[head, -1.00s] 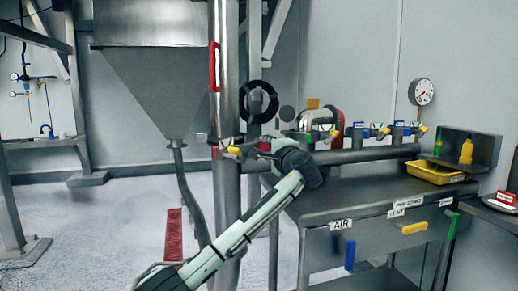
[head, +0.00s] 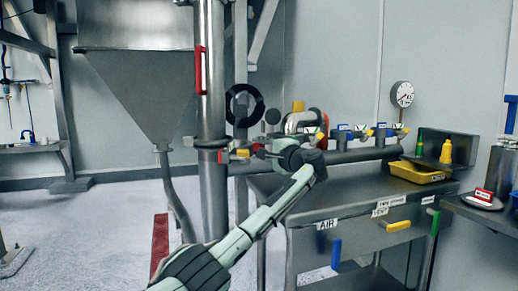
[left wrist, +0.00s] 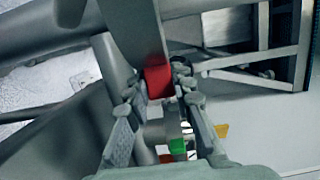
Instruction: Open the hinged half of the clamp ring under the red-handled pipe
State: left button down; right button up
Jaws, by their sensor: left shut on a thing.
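The vertical steel pipe with the red handle (head: 200,70) stands left of centre in the head view. Under the handle, a clamp ring (head: 208,143) shows as a wider band around the pipe. A small red tab (head: 221,157) sits at the ring's right side. My left gripper (head: 229,156) reaches it from the right. In the left wrist view a red block (left wrist: 158,82) lies between the fingertips of my left gripper (left wrist: 158,92), which is shut on it. The ring's hinge and how far its half stands open cannot be made out. My right gripper is out of view.
A steel hopper (head: 140,95) stands left of the pipe. A steel bench (head: 350,190) on the right carries a yellow tray (head: 416,172) and valves with blue and yellow parts. A black handwheel (head: 245,104) is behind the arm. The floor at left is mostly open.

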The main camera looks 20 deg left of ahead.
pick_arm(q)
jog(key=shift+w+d+r, duration=0.1)
jog(key=shift+r, duration=0.15)
jog(key=c, duration=1.4)
grip_release()
jog(key=shift+f, duration=0.1)
jog(key=shift+o, duration=0.6)
jog(key=shift+f, duration=0.1)
jog(key=v, duration=1.2)
